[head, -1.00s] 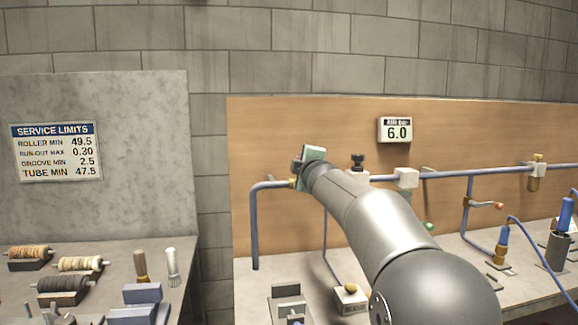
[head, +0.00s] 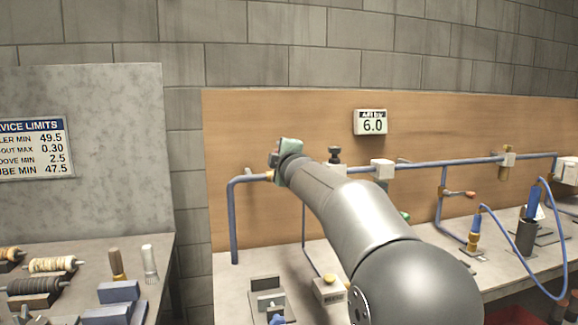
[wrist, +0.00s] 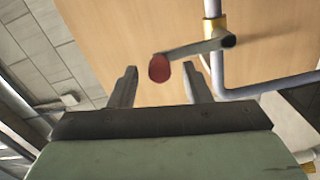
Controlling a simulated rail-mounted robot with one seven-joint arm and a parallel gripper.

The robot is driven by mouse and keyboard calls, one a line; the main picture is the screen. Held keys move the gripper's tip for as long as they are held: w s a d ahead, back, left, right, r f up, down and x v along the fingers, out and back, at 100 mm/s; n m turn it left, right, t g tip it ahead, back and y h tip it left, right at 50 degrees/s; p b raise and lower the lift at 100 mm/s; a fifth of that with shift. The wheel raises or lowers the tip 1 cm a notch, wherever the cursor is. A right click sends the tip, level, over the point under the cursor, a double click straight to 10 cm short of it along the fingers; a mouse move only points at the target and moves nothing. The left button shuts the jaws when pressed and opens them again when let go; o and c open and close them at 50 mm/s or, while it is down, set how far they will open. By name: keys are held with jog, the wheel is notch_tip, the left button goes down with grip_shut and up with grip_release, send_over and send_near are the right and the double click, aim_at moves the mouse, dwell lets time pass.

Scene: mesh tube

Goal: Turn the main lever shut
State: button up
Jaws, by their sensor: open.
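A lever with a grey handle (wrist: 200,48) and a red rounded tip (wrist: 159,68) is in the wrist view. It joins a blue-grey pipe at a brass-coloured fitting (wrist: 213,27). My gripper (wrist: 160,82) is open, with one finger on either side of the red tip as seen from the wrist. I cannot tell whether the tip is within the fingers' depth or beyond them. In the head view my gripper (head: 273,158) is at the pipe's left end, and it and my arm hide this lever.
The blue-grey pipe (head: 448,164) runs along a wooden backboard (head: 260,115). A smaller lever with an orange tip (head: 470,194) is on a right branch. A display (head: 371,122) reads 6.0. Blocks and a box (head: 329,290) stand on the bench below.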

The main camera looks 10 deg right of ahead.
jog(key=s+b, duration=0.1)
jog(key=s, duration=1.5)
jog(key=shift+d, duration=0.25)
jog(key=s+d+f+m+g+h+p, duration=0.1)
jog(key=s+f+m+g+p, duration=0.3)
jog(key=f, duration=0.4)
jog(key=s+f+m+g+h+p, duration=0.1)
jog(key=s+f+m+g+p, duration=0.1)
jog(key=s+f+m+g, duration=0.4)
jog(key=s+a+f+m+g+p, duration=0.1)
jog(key=s+f+m+g, duration=0.1)
jog(key=s+f, duration=0.2)
jog(key=s+a+f+m+g+y+p, duration=0.1)
jog(key=s+f, duration=0.4)
jog(key=s, duration=0.6)
jog(key=s+a+f+m+g+p, duration=0.2)
jog(key=s+f+g, duration=0.2)
jog(key=s, duration=0.3)
jog(key=shift+s+a+f+m+g+y+p, duration=0.25)
jog(key=shift+f+m+g+y+p, duration=0.1)
jog(key=shift+f+m, duration=0.1)
